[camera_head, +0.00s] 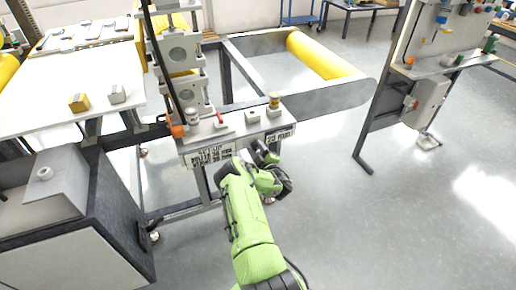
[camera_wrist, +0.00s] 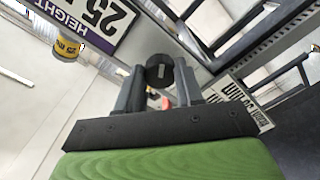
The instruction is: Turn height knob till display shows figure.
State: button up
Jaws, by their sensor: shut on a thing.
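The height knob (camera_wrist: 160,70) is a dark, round knob, seen between the fingertips in the wrist view. My gripper (camera_wrist: 160,76) is shut on it, with one grey finger on either side. The display plate (camera_wrist: 95,18) beside it is white with black characters. It appears rotated and reads "25" and "HEIGHT". In the head view the same plate (camera_head: 281,135) is on the front right of the machine, too small to read surely. My gripper (camera_head: 262,154) reaches the machine's front just below this plate. The knob is hidden there.
A second plate (camera_head: 210,155) with printed target text sits at the machine's front left; it also shows in the wrist view (camera_wrist: 240,105). A dark cabinet (camera_head: 120,215) is at left. Floor at right is open.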

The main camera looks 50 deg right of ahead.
jog(key=m+p, duration=0.1)
jog(key=m, duration=0.3)
jog(key=shift+f+m+p, duration=0.1)
jog(key=shift+m+p, duration=0.3)
jog(key=shift+m, duration=0.7)
jog(key=shift+s+f, duration=0.1)
jog(key=o, duration=1)
jog(key=shift+o, duration=0.2)
jog(key=p+v, duration=1)
jog(key=v, duration=0.5)
jog(key=shift+s+a+r, duration=0.2)
jog(key=shift+s, duration=0.05)
jog(key=shift+f, duration=0.15)
